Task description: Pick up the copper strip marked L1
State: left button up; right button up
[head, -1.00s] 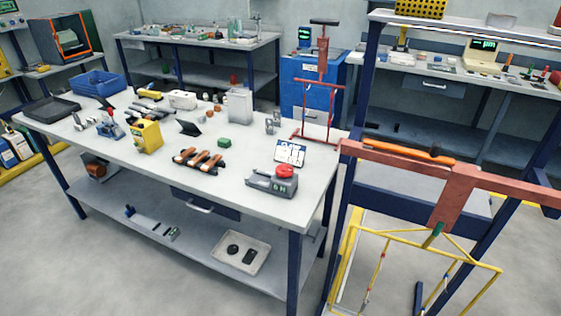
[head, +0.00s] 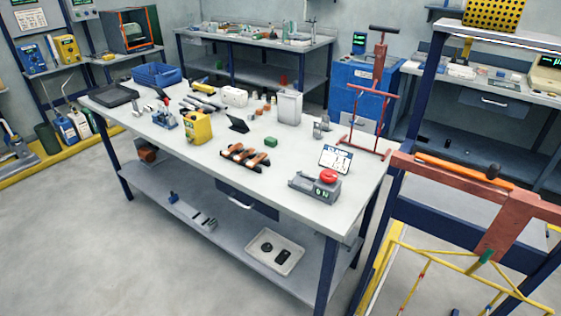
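Several copper-coloured strips lie side by side in a dark holder (head: 228,153) near the front edge of the white workbench (head: 210,190), in the head view. Their markings are too small to read, so I cannot tell which is L1. Neither of my grippers is in view.
On the bench stand a yellow box (head: 198,127), a grey device with a red button (head: 315,187), a small sign (head: 335,158), a green block (head: 271,142) and a blue bin (head: 157,75). A red-brown frame (head: 480,185) stands at right. Floor (head: 110,255) in front is clear.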

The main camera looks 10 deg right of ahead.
aim_at(257, 159)
jog(key=i+j+z, duration=0.85)
jog(key=i+l, duration=0.1)
